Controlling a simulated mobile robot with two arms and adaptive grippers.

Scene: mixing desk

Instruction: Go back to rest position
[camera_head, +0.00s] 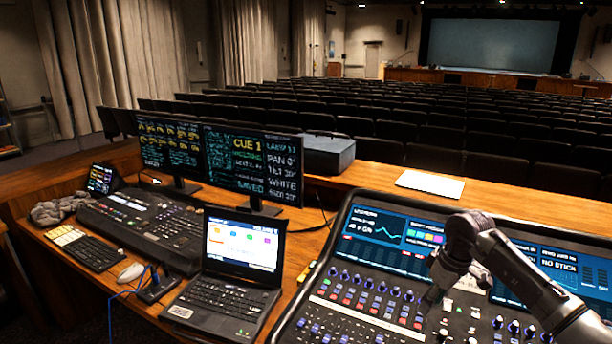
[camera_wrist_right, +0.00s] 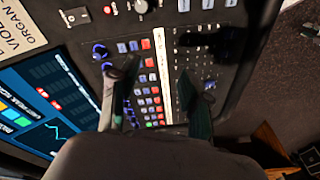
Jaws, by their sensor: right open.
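My right arm comes in from the right edge of the head view. My right gripper (camera_head: 432,298) hangs over the buttons and knobs of the mixing console (camera_head: 325,318), in front of its left screen. In the right wrist view the fingers of the right gripper (camera_wrist_right: 162,88) are spread apart with nothing between them. Rows of red and blue buttons on the console (camera_wrist_right: 148,75) show beyond the fingers. I cannot tell whether the fingertips touch the console. My left gripper is not in view.
A laptop (camera_head: 228,293), a lighting desk (camera_head: 140,222) and two monitors (camera_head: 250,165) stand left of the console. A white sheet (camera_head: 430,184) and a dark box (camera_head: 327,153) lie on the wooden ledge behind. Rows of seats fill the hall beyond.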

